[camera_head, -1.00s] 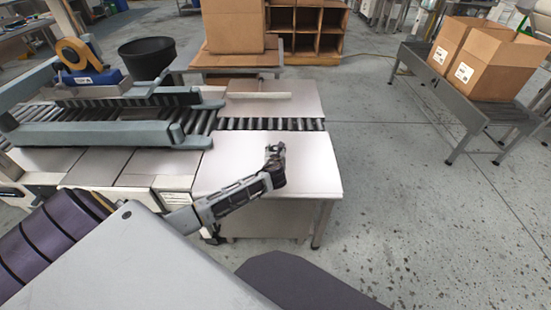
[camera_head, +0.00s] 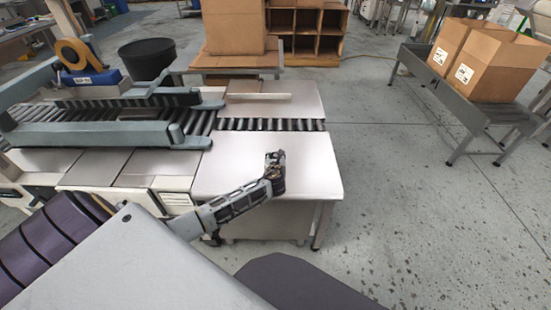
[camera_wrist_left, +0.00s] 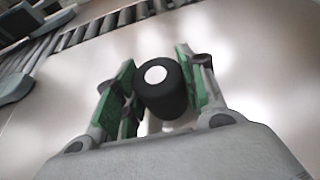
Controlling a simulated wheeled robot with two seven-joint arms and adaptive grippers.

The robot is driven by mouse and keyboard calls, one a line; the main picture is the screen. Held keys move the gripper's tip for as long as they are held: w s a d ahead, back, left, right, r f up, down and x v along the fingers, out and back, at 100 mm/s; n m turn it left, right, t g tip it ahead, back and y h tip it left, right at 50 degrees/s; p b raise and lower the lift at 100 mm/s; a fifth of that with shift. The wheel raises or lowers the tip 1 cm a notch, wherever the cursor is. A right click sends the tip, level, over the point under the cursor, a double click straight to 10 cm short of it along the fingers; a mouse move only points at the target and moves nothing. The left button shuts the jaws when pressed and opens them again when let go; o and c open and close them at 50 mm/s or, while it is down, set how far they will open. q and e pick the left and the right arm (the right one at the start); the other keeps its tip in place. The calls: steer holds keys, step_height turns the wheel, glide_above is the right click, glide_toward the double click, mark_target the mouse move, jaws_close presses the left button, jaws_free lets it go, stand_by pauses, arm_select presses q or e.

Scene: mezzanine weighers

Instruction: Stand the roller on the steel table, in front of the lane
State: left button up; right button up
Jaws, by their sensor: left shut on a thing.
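The roller (camera_wrist_left: 160,86) is a short black cylinder with a pale round end. In the left wrist view it sits between the green finger pads of my left gripper (camera_wrist_left: 157,68), which is shut on it. In the head view my left gripper (camera_head: 275,160) is over the steel table (camera_head: 235,155), on the near side of the lane (camera_head: 270,124). The roller is too small and too covered there to make out clearly. I cannot tell whether it touches the table top. My right gripper is not in view.
The table top around the gripper is clear. A grey-green guide frame (camera_head: 110,133) stands over the rollers at left. A black bucket (camera_head: 147,58) and a tape dispenser (camera_head: 82,62) are farther back. Cardboard boxes (camera_head: 490,67) stand on a conveyor at right.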

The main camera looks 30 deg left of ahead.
arm_select(q)
steer(key=o, duration=0.9)
steer(key=shift+o, duration=0.8)
steer(key=shift+s+d+r, duration=0.1)
steer(key=shift+s+r, duration=0.05)
steer(key=shift+s+d+r, duration=0.2)
steer(key=shift+s+d, duration=0.1)
steer(key=shift+s, duration=0.2)
steer(key=p+v, duration=0.2)
steer(key=v, duration=0.6)
steer(key=shift+s+d+r, duration=0.15)
steer(key=shift+s, duration=0.15)
steer(key=shift+v, duration=0.75)
steer(key=shift+s, duration=0.1)
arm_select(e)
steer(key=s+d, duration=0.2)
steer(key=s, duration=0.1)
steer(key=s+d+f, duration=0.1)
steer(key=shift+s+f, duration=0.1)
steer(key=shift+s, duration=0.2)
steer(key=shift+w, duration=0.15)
